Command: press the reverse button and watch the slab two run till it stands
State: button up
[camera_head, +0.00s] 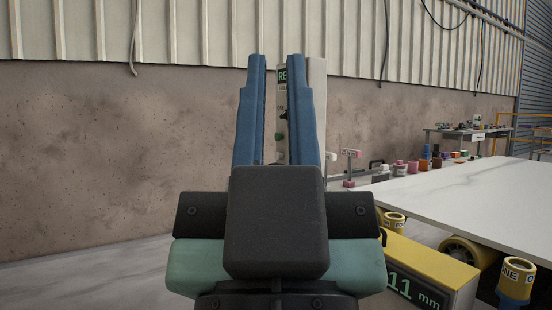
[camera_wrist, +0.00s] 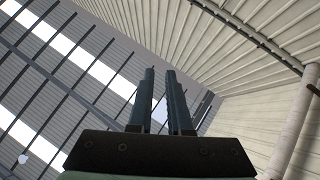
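My gripper (camera_head: 276,62) points upward in the middle of the head view, its two blue fingers apart with nothing between them. It also shows in the wrist view (camera_wrist: 160,72), against the roof and wall. A pale control box (camera_head: 317,95) stands behind the fingers and is mostly hidden by them. The white slab (camera_head: 460,200) lies flat at the right on yellow rollers (camera_head: 465,252).
A yellow box (camera_head: 428,262) with a green display ending "11 mm" stands at the lower right. A yellow cylinder (camera_head: 517,278) is beside it. Several coloured pieces (camera_head: 412,167) line the slab's far side. A bench (camera_head: 468,131) stands at the back. Bare wall fills the left.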

grip_shut()
dwell(1.1)
notch_tip(320, 180, up, 39)
jog(key=p, duration=3.8)
jog(key=shift+f+p, duration=0.2)
jog(key=shift+p, duration=0.1)
